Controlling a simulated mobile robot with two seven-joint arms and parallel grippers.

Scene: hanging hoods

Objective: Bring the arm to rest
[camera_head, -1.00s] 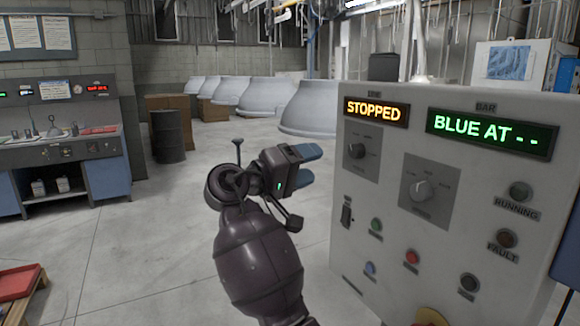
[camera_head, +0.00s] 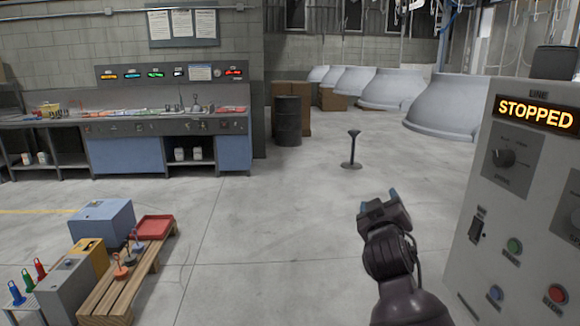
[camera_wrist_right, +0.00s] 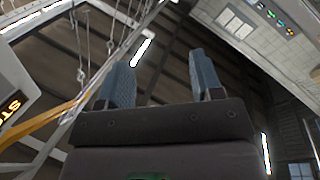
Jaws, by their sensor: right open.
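My right gripper (camera_head: 378,199) stands in the lower middle of the head view, left of the control panel (camera_head: 510,200) and clear of it. Its fingers point up. In the right wrist view its two blue-grey fingers (camera_wrist_right: 160,80) are apart with nothing between them, against the ceiling beams. My left gripper is in neither view.
The panel's display (camera_head: 535,112) reads STOPPED.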

